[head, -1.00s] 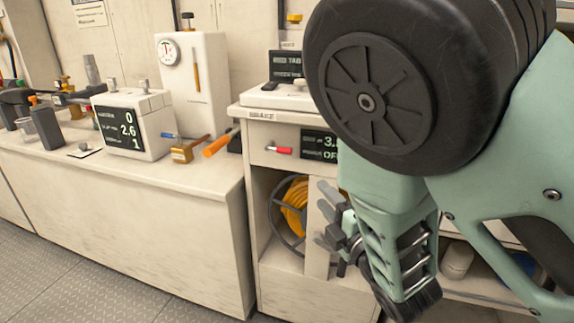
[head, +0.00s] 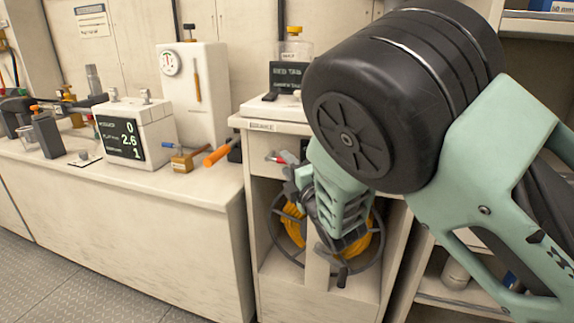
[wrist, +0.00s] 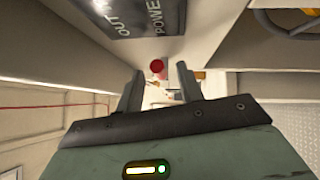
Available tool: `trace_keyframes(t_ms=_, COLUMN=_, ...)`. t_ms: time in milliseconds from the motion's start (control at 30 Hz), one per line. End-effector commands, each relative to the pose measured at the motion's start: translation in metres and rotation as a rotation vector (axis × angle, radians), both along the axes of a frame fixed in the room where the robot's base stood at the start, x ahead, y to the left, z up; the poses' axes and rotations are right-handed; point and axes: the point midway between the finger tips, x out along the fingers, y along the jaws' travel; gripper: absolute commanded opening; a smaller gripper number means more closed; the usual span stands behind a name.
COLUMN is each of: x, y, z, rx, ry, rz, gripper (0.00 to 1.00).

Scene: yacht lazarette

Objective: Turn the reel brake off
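The red-tipped lever (head: 287,156) sticks out of the front panel of the small cabinet, above the reel. In the wrist view its round red end (wrist: 157,66) shows just beyond the fingertips, between them and nearer the left one. My gripper (head: 290,182) is open and empty, close in front of and below the lever; its two fingers stand apart in the wrist view (wrist: 158,80). I cannot tell whether a finger touches the lever. The reel with yellow hose (head: 292,228) sits in the open bay below, partly hidden by my arm.
A dark display panel (wrist: 135,15) sits beside the lever; my arm hides it in the head view. A labelled white cabinet top (head: 262,112) is above. A bench to the left holds a white box with a display (head: 130,140) and an orange-handled tool (head: 216,156). The floor in front is clear.

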Motion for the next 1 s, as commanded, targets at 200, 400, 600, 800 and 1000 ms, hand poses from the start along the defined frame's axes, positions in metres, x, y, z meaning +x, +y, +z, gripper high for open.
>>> trace_keyframes(t_ms=200, x=0.011, y=0.006, z=0.002, rx=0.0, ry=0.0, rz=0.0, gripper=0.37)
trace_keyframes(t_ms=400, x=0.011, y=0.006, z=0.002, rx=0.0, ry=0.0, rz=0.0, gripper=0.37)
trace_keyframes(t_ms=600, x=0.011, y=0.006, z=0.002, rx=0.0, ry=0.0, rz=0.0, gripper=0.0)
trace_keyframes(t_ms=800, x=0.012, y=0.006, z=0.001, rx=0.003, ry=-0.001, rz=0.0, gripper=0.0)
trace_keyframes(t_ms=1000, x=0.021, y=0.005, z=-0.006, rx=0.044, ry=-0.016, rz=-0.001, gripper=0.0)
